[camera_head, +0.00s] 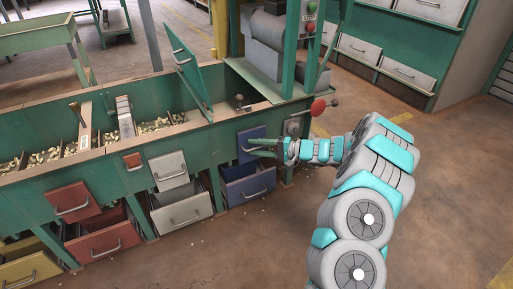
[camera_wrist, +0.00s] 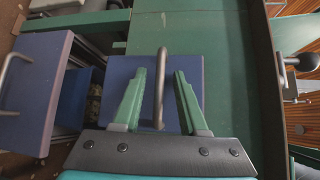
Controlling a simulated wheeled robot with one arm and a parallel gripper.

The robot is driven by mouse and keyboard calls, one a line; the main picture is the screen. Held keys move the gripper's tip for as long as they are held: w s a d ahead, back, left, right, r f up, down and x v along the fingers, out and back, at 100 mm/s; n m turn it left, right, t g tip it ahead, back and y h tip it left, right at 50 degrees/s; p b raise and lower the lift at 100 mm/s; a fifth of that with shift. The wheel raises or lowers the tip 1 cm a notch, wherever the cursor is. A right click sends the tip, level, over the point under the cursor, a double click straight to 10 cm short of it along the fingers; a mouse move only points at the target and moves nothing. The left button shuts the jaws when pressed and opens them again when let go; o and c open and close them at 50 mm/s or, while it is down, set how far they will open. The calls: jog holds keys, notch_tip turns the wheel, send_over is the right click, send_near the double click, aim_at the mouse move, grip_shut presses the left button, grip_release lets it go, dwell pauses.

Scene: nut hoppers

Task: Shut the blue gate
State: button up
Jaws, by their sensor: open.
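The blue gate (camera_head: 256,133) is a flat panel on the right end of the green hopper bench, above an open blue drawer (camera_head: 249,187). In the wrist view the gate (camera_wrist: 192,70) lies straight ahead, with its grey bar handle (camera_wrist: 161,85) upright in the picture. My gripper (camera_head: 257,146) is at the front of the gate. In the wrist view my gripper (camera_wrist: 160,73) is open, with one green finger on each side of the handle and gaps visible. The gate's lower part is partly hidden behind my fingers.
White (camera_head: 169,170) and red (camera_head: 72,201) gates are to the left, with pulled-out drawers beneath. The blue drawer (camera_wrist: 32,90) sticks out left in the wrist view.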

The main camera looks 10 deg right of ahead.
jog(key=v, duration=0.7)
jog(key=shift+s+d+p, duration=0.2)
jog(key=shift+d+p, duration=0.15)
jog(key=shift+p, duration=0.05)
jog(key=s+a+r+n+g+h+p, duration=0.3)
jog(key=s+a+r+n+g+p, duration=0.45)
jog(key=s+a+r, duration=1.15)
jog(key=s+d+g+h, duration=0.3)
jog(key=s+h, duration=0.2)
jog(key=s, duration=1)
jog(key=s+d+r+t+h+p, duration=0.1)
jog(key=s+d+r+h+p, duration=0.2)
jog(key=s+d+h, duration=0.3)
jog(key=s+d, duration=0.5)
jog(key=s, duration=0.2)
jog(key=shift+s+d+m+h+p, duration=0.25)
jog(key=shift+s+m+h+p, duration=0.05)
jog(key=shift+m+h+p, duration=0.1)
